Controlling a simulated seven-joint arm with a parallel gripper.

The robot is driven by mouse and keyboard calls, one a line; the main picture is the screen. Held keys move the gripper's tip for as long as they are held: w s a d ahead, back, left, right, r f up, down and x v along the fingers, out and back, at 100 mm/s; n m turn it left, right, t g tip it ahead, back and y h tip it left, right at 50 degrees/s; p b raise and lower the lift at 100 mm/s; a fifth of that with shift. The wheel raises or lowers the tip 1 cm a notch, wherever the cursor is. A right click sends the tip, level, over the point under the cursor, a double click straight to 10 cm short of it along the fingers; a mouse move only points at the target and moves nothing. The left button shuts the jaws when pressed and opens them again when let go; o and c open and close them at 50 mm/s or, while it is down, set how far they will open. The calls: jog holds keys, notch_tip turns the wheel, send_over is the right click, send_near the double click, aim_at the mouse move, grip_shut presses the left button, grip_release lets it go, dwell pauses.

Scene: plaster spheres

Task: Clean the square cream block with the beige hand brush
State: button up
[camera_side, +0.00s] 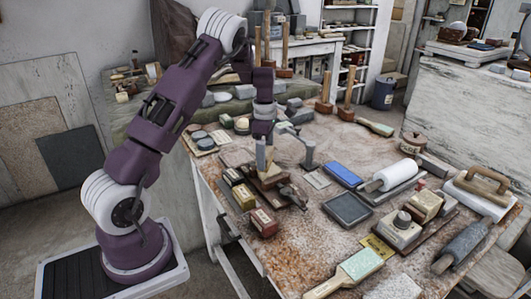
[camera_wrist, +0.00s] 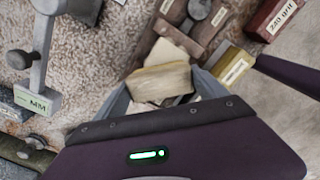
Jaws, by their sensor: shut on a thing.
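My gripper (camera_wrist: 160,100) is low over the left part of the worktable in the side view, fingers pointing down. It is shut on a beige block-shaped thing (camera_wrist: 158,82), which also shows as a pale upright piece in the side view (camera_side: 261,158). Its bristles and any handle are not clear, so I cannot tell whether it is the brush or the block. A brown wooden piece (camera_side: 270,179) is just below it; I cannot tell whether they touch. A cream block (camera_side: 396,235) with a grey round top stands apart, to the right in the side view.
Labelled boxes (camera_side: 263,222) stand close to my gripper, near the table's left edge. A grey metal stand (camera_side: 309,153) is close on the other side. A pale green brush (camera_side: 358,265) lies at the front. The speckled tabletop (camera_side: 305,235) is bare in the front middle.

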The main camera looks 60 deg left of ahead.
jog(key=shift+s+d, duration=1.25)
jog(key=shift+d, duration=0.05)
jog(key=shift+w+a+r, duration=0.7)
jog(key=shift+w+a, duration=0.1)
jog(key=shift+f, duration=0.7)
